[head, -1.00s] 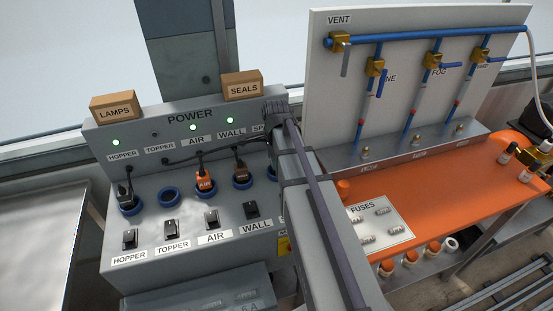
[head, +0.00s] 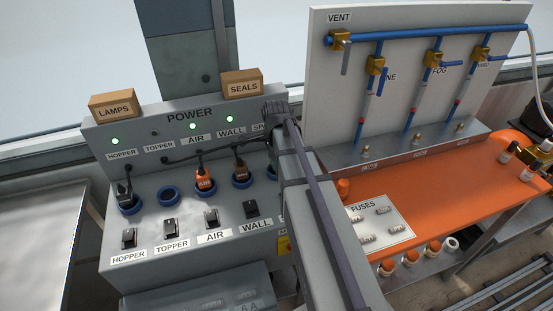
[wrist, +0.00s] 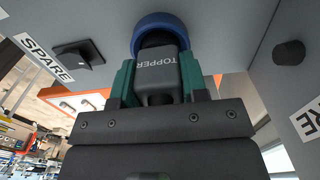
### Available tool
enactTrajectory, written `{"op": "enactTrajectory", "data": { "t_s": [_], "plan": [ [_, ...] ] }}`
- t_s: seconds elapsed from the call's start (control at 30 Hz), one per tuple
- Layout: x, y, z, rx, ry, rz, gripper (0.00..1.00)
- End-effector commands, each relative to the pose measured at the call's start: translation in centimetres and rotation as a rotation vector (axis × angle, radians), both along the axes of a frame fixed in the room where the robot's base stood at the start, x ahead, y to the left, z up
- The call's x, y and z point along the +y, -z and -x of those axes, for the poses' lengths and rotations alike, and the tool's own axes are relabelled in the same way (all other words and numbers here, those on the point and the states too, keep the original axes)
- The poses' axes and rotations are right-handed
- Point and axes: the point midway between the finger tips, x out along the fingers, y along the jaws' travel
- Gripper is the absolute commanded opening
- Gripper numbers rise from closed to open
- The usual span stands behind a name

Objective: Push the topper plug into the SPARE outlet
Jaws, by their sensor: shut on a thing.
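The topper plug (wrist: 156,88), dark grey with TOPPER printed on it, is held between the green fingers of my gripper (wrist: 160,72) in the wrist view. Its front end is at the blue-ringed outlet (wrist: 160,22) and partly inside the ring; I cannot tell how deep it sits. The SPARE label (wrist: 46,58) and a black switch (wrist: 79,54) are beside that outlet. In the head view my arm hides the plug and most of the spare outlet; only a bit of its blue ring (head: 271,172) shows. The TOPPER outlet (head: 168,196) is empty.
The grey power panel (head: 100,255) also holds the hopper plug (head: 124,191), the air plug (head: 204,179) and the wall plug (head: 240,171). A black cable (head: 212,155) runs across it toward my gripper. An orange bench (head: 450,185) stands to the right.

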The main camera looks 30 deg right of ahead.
Motion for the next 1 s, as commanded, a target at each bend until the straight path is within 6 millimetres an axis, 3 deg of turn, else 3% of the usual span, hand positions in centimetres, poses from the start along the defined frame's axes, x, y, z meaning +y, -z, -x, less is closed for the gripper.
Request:
{"op": "enactTrajectory", "data": {
  "t_s": [0.93, 0.97, 1.0],
  "plan": [
    [0.00, 0.88, 0.00, 0.000, 0.000, 0.000, 0.13],
    [0.00, 0.79, 0.00, 0.000, 0.000, 0.000, 0.43],
    [0.00, 0.77, 0.00, 0.000, 0.000, 0.000, 0.47]
  ]
}}
